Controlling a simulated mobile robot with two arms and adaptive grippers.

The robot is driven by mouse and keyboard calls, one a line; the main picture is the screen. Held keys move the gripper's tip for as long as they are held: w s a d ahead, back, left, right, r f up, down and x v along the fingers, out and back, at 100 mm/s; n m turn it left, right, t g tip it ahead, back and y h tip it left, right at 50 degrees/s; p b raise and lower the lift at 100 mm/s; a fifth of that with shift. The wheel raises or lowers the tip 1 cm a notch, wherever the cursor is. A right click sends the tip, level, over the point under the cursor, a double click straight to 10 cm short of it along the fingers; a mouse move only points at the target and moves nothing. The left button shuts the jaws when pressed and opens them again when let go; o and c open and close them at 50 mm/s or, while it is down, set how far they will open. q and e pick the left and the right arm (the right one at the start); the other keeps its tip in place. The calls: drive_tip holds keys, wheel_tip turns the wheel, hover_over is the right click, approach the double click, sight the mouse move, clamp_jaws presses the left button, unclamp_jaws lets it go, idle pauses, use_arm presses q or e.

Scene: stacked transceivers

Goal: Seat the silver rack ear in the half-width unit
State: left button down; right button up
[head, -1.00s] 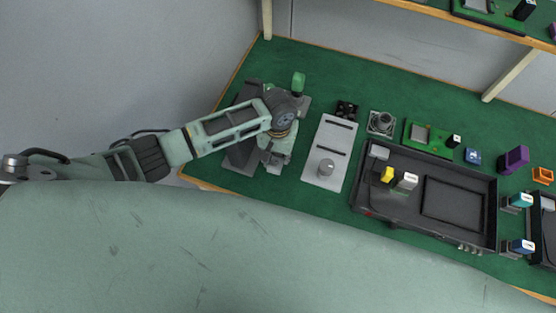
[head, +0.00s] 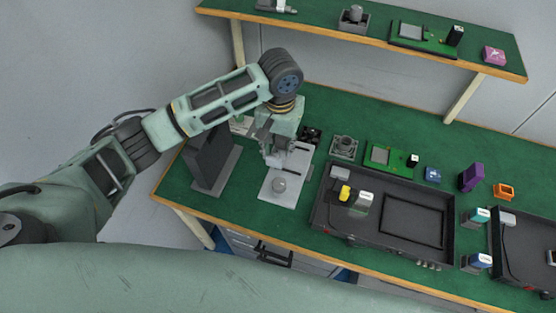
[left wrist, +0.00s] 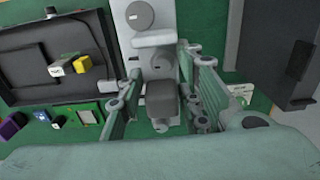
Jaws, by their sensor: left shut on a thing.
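My left gripper (head: 276,158) points down over the far half of a light grey plate with dark slots and a round knob (head: 279,185). In the left wrist view its fingers (left wrist: 160,68) are shut around a grey blocky piece (left wrist: 162,98). I cannot tell for certain whether this piece is the silver rack ear. The plate (left wrist: 180,12) lies beyond the fingertips; contact is unclear. An open dark chassis (head: 328,212), possibly the half-width unit, lies right of the plate with a yellow piece (head: 345,192) and a white piece (head: 364,198) in it. My right gripper is not in view.
A dark upright panel (head: 208,158) stands left of the plate. Behind the chassis lie a green board (head: 381,155), a blue block (head: 433,174), a purple block (head: 470,177) and an orange frame (head: 504,191). A shelf (head: 330,28) is above. Green table shows between things.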

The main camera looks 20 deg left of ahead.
use_arm(q)
drive_tip(key=shift+r, duration=0.35)
drive_tip(key=shift+w+a, duration=0.1)
drive_tip(key=shift+a, duration=0.7)
drive_tip(key=a, duration=0.6)
drive_tip(key=w+a, duration=0.1)
drive_tip(key=a, duration=0.6)
drive_tip(key=a+f, duration=0.1)
drive_tip(key=a, duration=0.6)
drive_tip(key=shift+w+a, duration=0.15)
drive_tip(key=shift+w, duration=0.15)
drive_tip(key=shift+w+a+f, duration=0.1)
drive_tip(key=shift+a, duration=1.2)
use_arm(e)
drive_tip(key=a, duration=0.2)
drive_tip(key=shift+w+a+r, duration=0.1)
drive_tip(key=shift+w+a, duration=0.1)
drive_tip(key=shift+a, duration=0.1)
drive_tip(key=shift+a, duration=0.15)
